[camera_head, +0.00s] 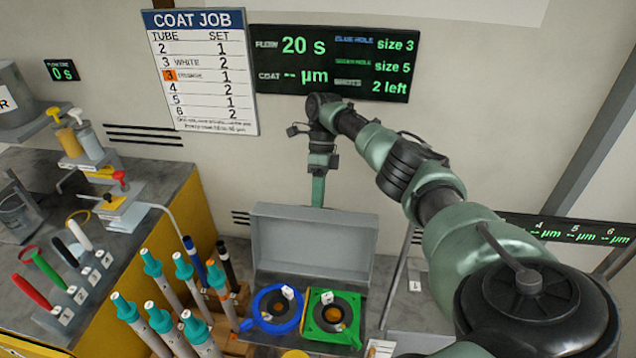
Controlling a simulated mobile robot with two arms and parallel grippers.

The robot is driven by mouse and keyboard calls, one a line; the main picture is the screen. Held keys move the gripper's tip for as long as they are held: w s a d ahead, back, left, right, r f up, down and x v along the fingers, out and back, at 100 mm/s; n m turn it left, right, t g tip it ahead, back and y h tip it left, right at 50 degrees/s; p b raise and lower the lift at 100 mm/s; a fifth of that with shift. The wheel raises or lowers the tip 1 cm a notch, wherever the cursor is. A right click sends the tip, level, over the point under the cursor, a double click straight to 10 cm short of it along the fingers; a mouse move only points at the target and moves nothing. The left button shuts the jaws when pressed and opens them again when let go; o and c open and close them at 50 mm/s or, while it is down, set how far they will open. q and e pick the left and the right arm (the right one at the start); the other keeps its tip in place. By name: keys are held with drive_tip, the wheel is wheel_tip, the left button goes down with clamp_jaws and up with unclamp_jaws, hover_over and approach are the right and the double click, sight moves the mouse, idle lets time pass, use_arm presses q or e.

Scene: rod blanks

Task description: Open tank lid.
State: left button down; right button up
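The tank (256,275) is a grey box low in the middle of the head view. Its grey lid (312,243) stands raised at the back, so the top is uncovered. A blue round fitting (263,325) and a green square fitting (311,333) sit side by side on top, each around a dark opening. My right gripper (318,203) points down at the lid's top edge, near its middle. Its fingertips are at or behind that edge, and contact cannot be made out. Whether it is open or shut is unclear. My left gripper is out of view.
Several teal-capped tubes (152,265) stand left of the tank. Further left is a bench (150,178) with coloured-handled tools (32,290) and small pump stands (118,195). The wall behind carries a job sheet (205,80) and a display (330,62).

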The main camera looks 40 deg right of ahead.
clamp_jaws()
drive_tip(key=shift+r, duration=0.1)
idle(1.2)
